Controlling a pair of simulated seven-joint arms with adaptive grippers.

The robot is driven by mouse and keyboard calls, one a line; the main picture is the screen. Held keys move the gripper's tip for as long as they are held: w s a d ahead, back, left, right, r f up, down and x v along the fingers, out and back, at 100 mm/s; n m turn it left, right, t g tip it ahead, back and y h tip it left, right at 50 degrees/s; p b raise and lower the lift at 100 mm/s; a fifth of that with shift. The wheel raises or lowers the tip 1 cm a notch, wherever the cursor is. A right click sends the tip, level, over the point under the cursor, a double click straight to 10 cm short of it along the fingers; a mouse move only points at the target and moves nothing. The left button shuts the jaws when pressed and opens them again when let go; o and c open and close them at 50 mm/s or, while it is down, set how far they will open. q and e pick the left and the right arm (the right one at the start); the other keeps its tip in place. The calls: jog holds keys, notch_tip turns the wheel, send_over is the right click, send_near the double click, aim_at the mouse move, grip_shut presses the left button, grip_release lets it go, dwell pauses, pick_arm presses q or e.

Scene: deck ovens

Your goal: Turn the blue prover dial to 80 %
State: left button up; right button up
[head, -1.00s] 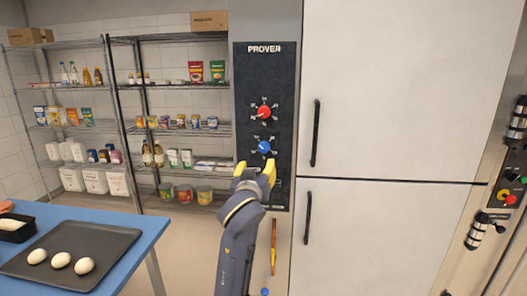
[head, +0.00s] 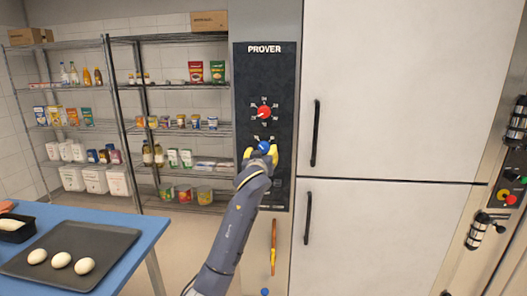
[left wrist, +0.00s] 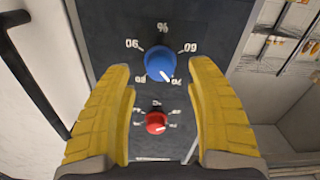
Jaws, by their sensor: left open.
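The blue prover dial (head: 264,146) sits on the dark prover panel (head: 265,75), below a red dial (head: 264,112). My left gripper (head: 260,154) is open in front of the blue dial, its yellow fingers on either side of it. The left wrist view, which is upside down, shows the blue dial (left wrist: 159,65) centred between the open fingers (left wrist: 159,95), with gaps on both sides. Its white pointer is at the lower right, near the label that seems to read 70. The 80 label seems to be at the lower left. My right gripper is not in view.
The tall white prover doors with black handles (head: 315,133) stand just right of the panel. Wire shelves (head: 180,90) with goods are at the left. A blue table (head: 140,235) with a tray (head: 100,235) of dough pieces is at the lower left.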

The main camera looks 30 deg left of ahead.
aim_at(263, 150)
pick_arm(q)
jog(key=shift+x, duration=1.7)
grip_shut()
